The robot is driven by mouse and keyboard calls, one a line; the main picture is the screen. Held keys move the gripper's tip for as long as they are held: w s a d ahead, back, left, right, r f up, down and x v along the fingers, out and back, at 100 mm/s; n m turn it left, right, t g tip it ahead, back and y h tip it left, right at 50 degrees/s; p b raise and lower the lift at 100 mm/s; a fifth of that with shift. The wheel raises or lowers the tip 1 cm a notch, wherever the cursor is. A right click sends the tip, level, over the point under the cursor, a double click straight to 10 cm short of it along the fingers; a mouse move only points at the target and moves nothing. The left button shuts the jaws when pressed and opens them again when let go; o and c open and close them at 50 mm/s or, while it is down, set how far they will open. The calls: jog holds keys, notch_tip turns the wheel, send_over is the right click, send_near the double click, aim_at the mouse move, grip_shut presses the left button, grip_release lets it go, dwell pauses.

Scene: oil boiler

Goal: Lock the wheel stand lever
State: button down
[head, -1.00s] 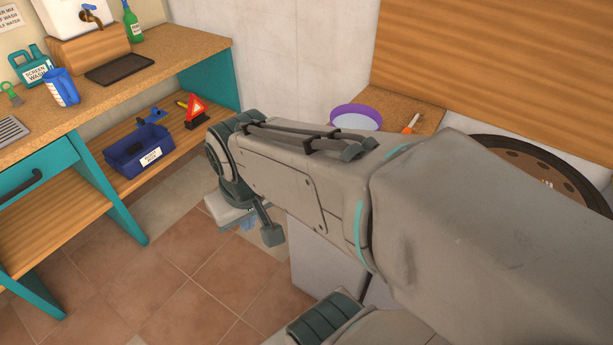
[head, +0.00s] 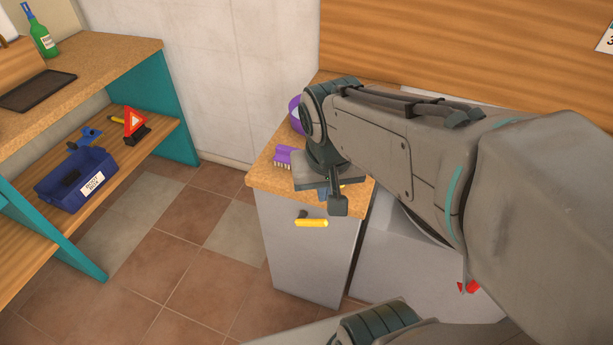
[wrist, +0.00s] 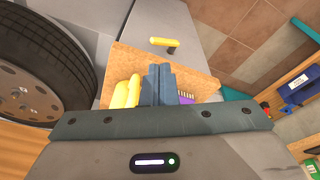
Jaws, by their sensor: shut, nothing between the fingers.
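The wheel stand lever is not clearly identifiable. A small red part (head: 467,287) shows low beside the pale cabinet, partly hidden by my arm; I cannot tell whether it is the lever. The wheel with a black tyre (wrist: 50,50) is at the left of the wrist view; my arm hides it in the head view. My gripper (wrist: 158,72) is shut and empty, with its blue-grey fingers together over the cork-coloured worktop (wrist: 198,77). In the head view my wrist mostly hides the fingers.
A grey cabinet (head: 300,262) with a yellow handle (head: 311,222) stands under the worktop. A purple brush (head: 283,158) and yellow gloves (wrist: 127,92) lie on it. A teal-legged bench (head: 85,235) with a blue bin (head: 72,187) stands left. Tiled floor between is clear.

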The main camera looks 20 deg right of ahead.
jog(key=w+a+f+m+g+h+b, duration=0.1)
jog(key=w+a+f+m+h+b, duration=0.3)
jog(key=w+f+b, duration=0.7)
jog(key=m+y+b, duration=0.1)
jog(key=m+b, duration=0.1)
jog(key=b, duration=0.2)
send_near(312, 219)
jog(key=s+x, duration=0.1)
jog(key=x, duration=0.4)
jog(key=shift+w+d+f, duration=0.15)
jog(key=shift+w+f, duration=0.35)
